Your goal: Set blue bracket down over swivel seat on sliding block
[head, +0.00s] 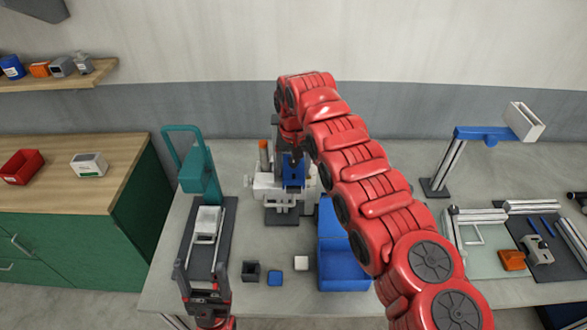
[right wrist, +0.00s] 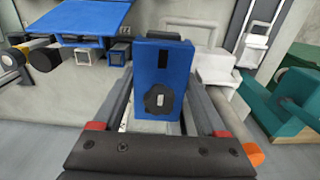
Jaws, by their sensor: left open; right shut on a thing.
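The blue bracket (head: 293,171) is in my right gripper (head: 292,156), above or at the white sliding block assembly (head: 266,184) on the table. In the right wrist view the bracket (right wrist: 163,62) stands between the two grey fingers, its face with a black slot and a dark round knob towards the camera. The white assembly (right wrist: 213,68) shows behind it and to the right. The swivel seat is hidden, and I cannot tell whether the bracket touches anything below. My left gripper (head: 203,277) is open and empty at the lower left.
A teal-framed device on a dark base (head: 222,235) stands left of the assembly. A blue bin (head: 343,270) stands to its right. Small dark, blue and white blocks (head: 301,263) lie in front. My red right arm covers the table's middle right.

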